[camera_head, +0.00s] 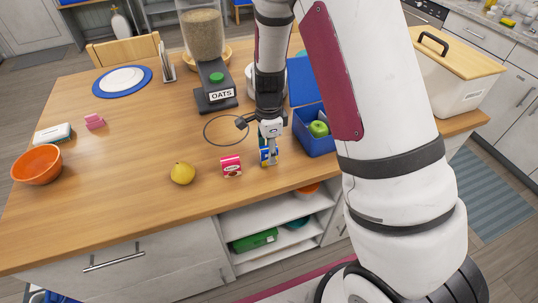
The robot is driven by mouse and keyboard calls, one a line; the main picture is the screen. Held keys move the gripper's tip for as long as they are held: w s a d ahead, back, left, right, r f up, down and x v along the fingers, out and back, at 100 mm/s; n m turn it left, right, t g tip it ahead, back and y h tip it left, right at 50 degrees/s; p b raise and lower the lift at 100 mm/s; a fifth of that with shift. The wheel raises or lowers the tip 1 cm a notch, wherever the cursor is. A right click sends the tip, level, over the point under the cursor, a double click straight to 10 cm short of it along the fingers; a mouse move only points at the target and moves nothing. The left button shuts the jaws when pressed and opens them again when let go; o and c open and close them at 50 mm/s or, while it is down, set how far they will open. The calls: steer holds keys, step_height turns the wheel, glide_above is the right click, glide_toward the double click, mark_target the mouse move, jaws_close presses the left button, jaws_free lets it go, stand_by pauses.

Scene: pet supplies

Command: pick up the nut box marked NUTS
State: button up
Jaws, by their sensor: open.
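A small blue and yellow box (263,158) stands near the front edge of the wooden table, partly hidden by my gripper (269,153). I cannot read its marking, so I cannot confirm the word NUTS. My gripper points down from above, open, with its fingers at the box; I cannot tell whether they touch it. A small red and white box (231,166) stands just left of the blue and yellow one. Its lettering is too small to read.
A yellow pear (182,173) lies further left. A blue lunch box (314,142) with a green apple (318,129) is close on the right. The OATS dispenser (216,95) stands behind. An orange bowl (37,165) sits far left.

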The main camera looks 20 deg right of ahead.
jaws_close()
steer(key=shift+r, duration=0.1)
